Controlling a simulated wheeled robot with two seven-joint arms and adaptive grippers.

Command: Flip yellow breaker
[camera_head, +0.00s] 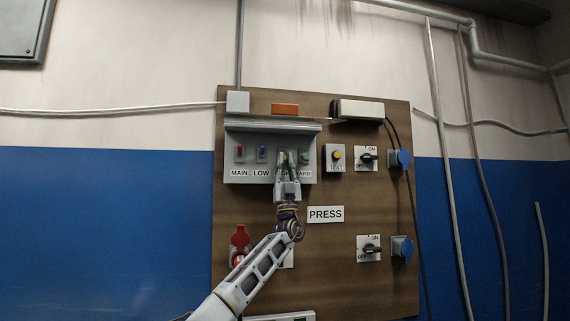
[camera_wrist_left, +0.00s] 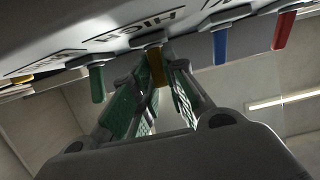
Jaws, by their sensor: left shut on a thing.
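The yellow breaker (camera_wrist_left: 156,68) hangs from the panel's underside in the left wrist view, between my left gripper's green-padded fingers (camera_wrist_left: 153,90). My left gripper (camera_head: 286,168) is shut on it. In the head view the gripper reaches up to the breaker row from below and mostly hides the yellow breaker. The breaker box (camera_head: 235,177) is grey with a hood along its top. The labels MAIN and LOW are readable there, and others are partly covered.
A red breaker (camera_head: 240,151) and a blue breaker (camera_head: 262,153) sit to the left, and a green breaker (camera_head: 305,157) close to the right of my gripper. A TEST button (camera_head: 336,155) and rotary switch (camera_head: 367,158) are further right on the wooden board (camera_head: 345,190).

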